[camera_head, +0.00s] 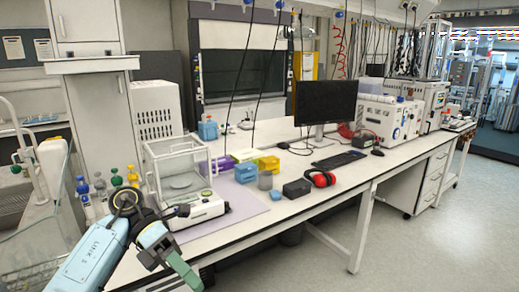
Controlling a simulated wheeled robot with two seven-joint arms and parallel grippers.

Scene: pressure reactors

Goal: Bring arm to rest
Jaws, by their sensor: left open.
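My left arm comes in at the lower left, with a pale blue link and a dark elbow-like joint bent in front of the bench corner. My left gripper (178,268) is at the bottom of the view, below and in front of the bench's front edge, with dark and grey-green parts. It is open, and I see nothing held in it. It appears apart from the balance (196,210) with a clear draft shield, which stands on the bench above it in the picture. My right gripper is not in view.
The white bench (330,192) runs from the left to the back right. On it are red earmuffs (320,179), a black box (296,189), small coloured boxes, a monitor (325,103) and a keyboard (339,160). Bottles with coloured caps stand left of the balance. Floor (400,250) at right is clear.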

